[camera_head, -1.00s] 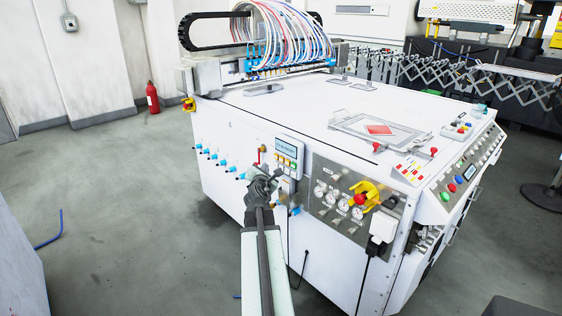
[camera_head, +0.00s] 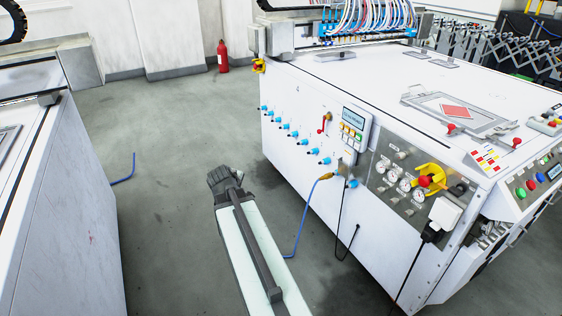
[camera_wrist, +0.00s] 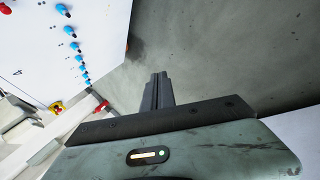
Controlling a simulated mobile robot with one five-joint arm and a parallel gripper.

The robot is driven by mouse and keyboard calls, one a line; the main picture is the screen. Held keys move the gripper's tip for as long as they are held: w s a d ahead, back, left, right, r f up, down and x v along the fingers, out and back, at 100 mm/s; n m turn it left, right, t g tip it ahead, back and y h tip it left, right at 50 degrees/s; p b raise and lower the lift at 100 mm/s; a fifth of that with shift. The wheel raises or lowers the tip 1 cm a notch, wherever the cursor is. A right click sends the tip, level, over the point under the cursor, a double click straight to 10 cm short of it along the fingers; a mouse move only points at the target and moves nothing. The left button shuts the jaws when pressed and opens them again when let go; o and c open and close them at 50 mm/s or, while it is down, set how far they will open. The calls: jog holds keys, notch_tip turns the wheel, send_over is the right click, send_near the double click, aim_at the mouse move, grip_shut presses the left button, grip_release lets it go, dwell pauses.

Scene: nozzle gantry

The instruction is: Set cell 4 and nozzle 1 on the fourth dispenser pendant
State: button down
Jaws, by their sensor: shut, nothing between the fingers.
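A dispenser pendant (camera_head: 353,127) is mounted on the side of the white machine. It has a small lit screen at the top and coloured buttons below; the screen's text is too small to read. I cannot tell from its marks whether it is the fourth one. My gripper (camera_head: 225,180) is out over the grey floor, left of the pendant and clear of the machine. In the wrist view its fingers (camera_wrist: 157,88) are together with nothing between them. The pendant does not show in the wrist view.
A row of blue fittings (camera_head: 293,134) and a red-handled valve (camera_head: 325,122) stick out left of the pendant. A gauge panel with a yellow-and-red knob (camera_head: 428,178) is to its right. A blue hose (camera_head: 303,218) hangs below. Another white machine (camera_head: 70,205) stands at left. Open floor lies between.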

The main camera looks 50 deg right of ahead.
jog(key=s+a+f+m+g+y, duration=0.1)
jog(key=s+a+y, duration=0.1)
jog(key=a, duration=0.9)
jog(key=s+a+f+m+g+y, duration=0.2)
jog(key=a, duration=1)
jog(key=s+a+f+m+g+y, duration=0.2)
jog(key=s+a, duration=0.1)
jog(key=a, duration=0.8)
jog(key=shift+a+f, duration=0.2)
jog(key=shift+f, duration=0.05)
